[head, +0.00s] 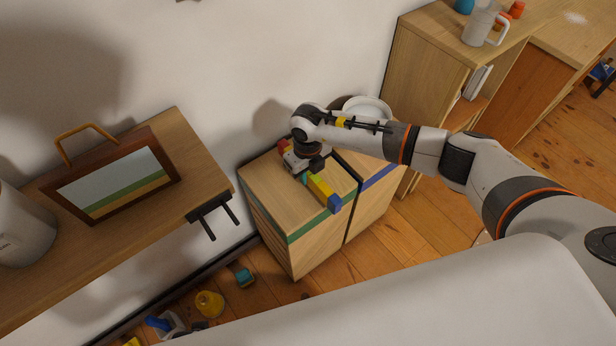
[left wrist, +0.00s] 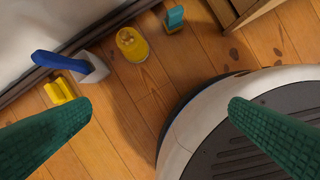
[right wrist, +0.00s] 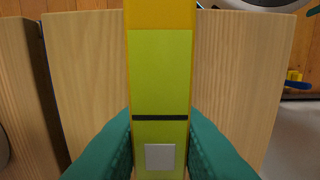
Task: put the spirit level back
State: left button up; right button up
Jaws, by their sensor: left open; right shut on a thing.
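The spirit level is a yellow bar (head: 319,187) with a blue end and a red end, over the top of the low wooden cabinet (head: 262,194). My right gripper (head: 308,172) is shut on it near its middle. In the right wrist view the level (right wrist: 160,70) runs between the teal fingers (right wrist: 160,135), showing yellow and lime faces with a dark line and a grey square. Whether it touches the cabinet top is unclear. My left gripper (left wrist: 160,108) is open and empty above the floor; it does not show in the head view.
A black two-prong bracket (head: 210,215) sticks out from the edge of the wooden shelf (head: 150,225), which bears a framed picture (head: 115,180). On the floor lie a yellow bottle (left wrist: 131,44), a blue-handled tool (left wrist: 75,65) and a teal item (left wrist: 174,18). A counter (head: 430,35) stands at upper right.

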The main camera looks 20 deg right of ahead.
jog(key=shift+f, duration=0.8)
pick_arm(q)
jog(key=shift+w+r, duration=0.25)
jog(key=shift+r, duration=0.2)
pick_arm(e)
jog(key=shift+f, duration=0.1)
jog(key=shift+f, duration=0.1)
jog(key=o, duration=0.8)
pick_arm(q)
jog(key=shift+w+r, duration=0.2)
jog(key=shift+r, duration=0.1)
pick_arm(e)
notch_tip(320, 180, up, 12)
jog(key=shift+r+p, duration=0.15)
jog(key=shift+p, duration=0.7)
pick_arm(q)
jog(key=s+f, duration=0.4)
jog(key=f, duration=0.1)
jog(key=shift+a, duration=0.2)
